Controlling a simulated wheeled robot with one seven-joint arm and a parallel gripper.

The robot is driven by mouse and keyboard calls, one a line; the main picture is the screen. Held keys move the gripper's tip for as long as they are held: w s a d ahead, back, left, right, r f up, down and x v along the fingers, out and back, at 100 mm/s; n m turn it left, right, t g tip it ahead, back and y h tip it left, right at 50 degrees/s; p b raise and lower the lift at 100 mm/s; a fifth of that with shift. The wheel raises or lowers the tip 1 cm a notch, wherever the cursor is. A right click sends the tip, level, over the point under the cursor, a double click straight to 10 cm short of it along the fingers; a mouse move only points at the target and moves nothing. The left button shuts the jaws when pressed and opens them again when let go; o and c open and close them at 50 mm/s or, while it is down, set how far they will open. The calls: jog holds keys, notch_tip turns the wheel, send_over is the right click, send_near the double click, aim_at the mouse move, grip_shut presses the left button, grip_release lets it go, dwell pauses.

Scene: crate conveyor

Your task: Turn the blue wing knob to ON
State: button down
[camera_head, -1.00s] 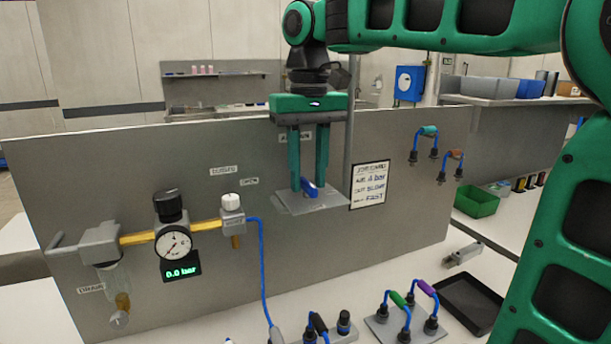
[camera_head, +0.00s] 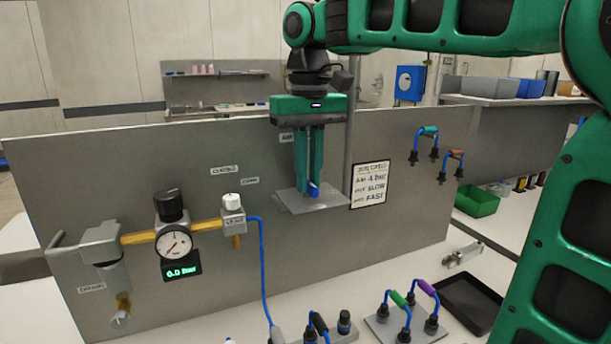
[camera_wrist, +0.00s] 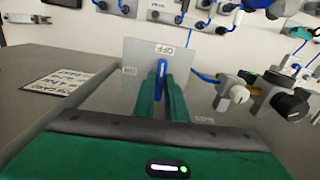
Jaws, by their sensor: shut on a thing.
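The blue wing knob (camera_head: 313,190) stands on a grey plate (camera_head: 335,199) that juts from the panel. My gripper (camera_head: 309,184) reaches down from above, with its two green fingers shut on the knob. In the wrist view the knob (camera_wrist: 162,73) shows between the fingers (camera_wrist: 162,92). Its wing points roughly toward the OFF label (camera_wrist: 165,49) on the plate (camera_wrist: 141,51). The ON label (camera_wrist: 129,71) is to the left of it. The fingers hide part of the knob.
A regulator with a gauge (camera_head: 174,243) and a display reading about 0.0 bar (camera_head: 181,271) is on the panel at left. A white knob (camera_head: 232,201) is beside it. A card (camera_head: 370,184) hangs close right of the plate. A blue hose (camera_head: 262,270) runs down the panel.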

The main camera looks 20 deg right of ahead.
aim_at(309, 180)
jog(key=n, duration=0.6)
jog(key=shift+d+n, duration=0.15)
jog(key=shift+n, duration=0.45)
dwell(0.3)
jog(key=c, duration=1.8)
grip_release()
jog(key=shift+r, duration=0.15)
jog(key=shift+r, duration=0.6)
notch_tip(309, 180, up, 9)
jog(key=shift+w+r, duration=0.15)
jog(key=shift+w, duration=0.05)
